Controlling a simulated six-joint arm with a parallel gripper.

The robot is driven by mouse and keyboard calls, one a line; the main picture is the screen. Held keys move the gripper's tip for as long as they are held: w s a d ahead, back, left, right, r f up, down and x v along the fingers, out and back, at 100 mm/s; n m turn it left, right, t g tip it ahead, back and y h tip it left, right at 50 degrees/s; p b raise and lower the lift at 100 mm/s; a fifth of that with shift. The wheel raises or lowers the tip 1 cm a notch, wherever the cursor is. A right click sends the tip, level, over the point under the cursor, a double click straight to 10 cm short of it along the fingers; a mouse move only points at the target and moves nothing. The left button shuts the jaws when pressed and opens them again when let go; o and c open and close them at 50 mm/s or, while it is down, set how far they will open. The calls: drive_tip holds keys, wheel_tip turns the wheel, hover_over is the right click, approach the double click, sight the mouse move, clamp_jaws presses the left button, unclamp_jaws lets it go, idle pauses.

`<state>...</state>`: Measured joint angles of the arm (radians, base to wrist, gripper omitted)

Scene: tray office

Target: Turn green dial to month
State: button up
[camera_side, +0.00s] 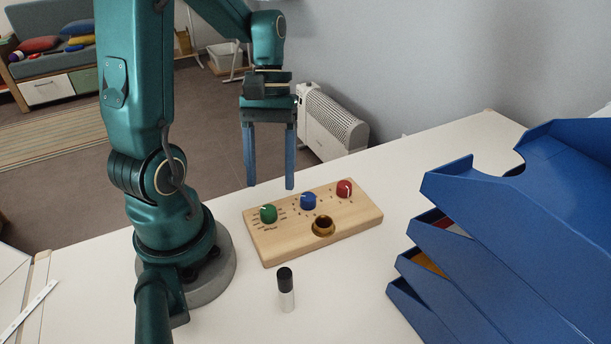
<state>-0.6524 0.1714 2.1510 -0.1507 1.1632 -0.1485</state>
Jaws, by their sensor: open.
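The green dial (268,214) sits at the left end of a wooden board (290,244) on the white table. Small dark labels surround the dial, too small to read. A blue dial (308,201) and a red dial (344,189) stand in a row to its right on the same board. My gripper (270,187) points straight down with its two long fingers apart. It is open and empty, appears to be above the board near the green and blue dials, and touches nothing that I can see.
A round brass-coloured hole (323,227) is in the board's front part. A small black-capped white bottle (286,290) stands in front of the board. Stacked blue trays (480,240) fill the right side. The table between board and trays is clear.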

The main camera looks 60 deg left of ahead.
sight(268, 209)
drive_tip(key=shift+s+a+f+n, duration=0.2)
drive_tip(key=shift+s+f+n, duration=0.1)
drive_tip(key=shift+f, duration=0.15)
drive_tip(key=shift+x, duration=2.3)
